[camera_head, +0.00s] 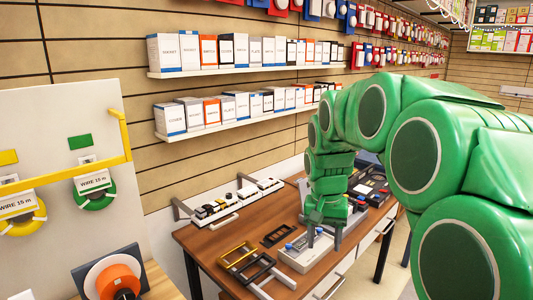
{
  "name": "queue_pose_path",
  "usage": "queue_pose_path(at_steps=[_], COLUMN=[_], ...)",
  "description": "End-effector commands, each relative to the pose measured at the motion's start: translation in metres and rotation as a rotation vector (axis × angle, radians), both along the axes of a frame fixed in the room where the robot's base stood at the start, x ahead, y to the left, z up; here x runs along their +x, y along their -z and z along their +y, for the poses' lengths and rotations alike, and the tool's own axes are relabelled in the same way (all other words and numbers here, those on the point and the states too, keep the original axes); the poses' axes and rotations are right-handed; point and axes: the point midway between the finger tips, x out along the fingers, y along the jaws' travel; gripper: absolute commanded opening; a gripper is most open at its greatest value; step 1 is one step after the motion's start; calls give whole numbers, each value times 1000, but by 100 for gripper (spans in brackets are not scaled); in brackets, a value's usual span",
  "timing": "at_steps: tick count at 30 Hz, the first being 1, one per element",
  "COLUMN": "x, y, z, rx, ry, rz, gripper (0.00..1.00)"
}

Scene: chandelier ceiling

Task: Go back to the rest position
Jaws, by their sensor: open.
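My green arm reaches in from the right, arches over and points down at the wooden table (217,243). My gripper (324,236) is at its end, low over the table, with two grey fingers apart. It is open. A light grey box-like device (294,258) with a blue part (298,242) on it lies just below and left of the fingers. I cannot tell whether a finger touches it. No rest position is marked in view.
Yellow and black frames (240,258) lie left of the gripper. A rack of small switches (230,205) stands along the table's back. Dark trays (372,190) lie behind my arm. Shelves of boxes (240,65) line the wall. A white panel (60,120) with wire spools stands left.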

Motion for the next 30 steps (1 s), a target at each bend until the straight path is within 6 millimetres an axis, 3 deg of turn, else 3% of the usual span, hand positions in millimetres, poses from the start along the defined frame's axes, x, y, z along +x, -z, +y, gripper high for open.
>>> queue_pose_path(at_steps=[13,30], x=[-117,-264], y=[-1,28], z=[-5,-12], rx=[17,46], ry=[-115,-223], rz=[52,118], gripper=[54,54])
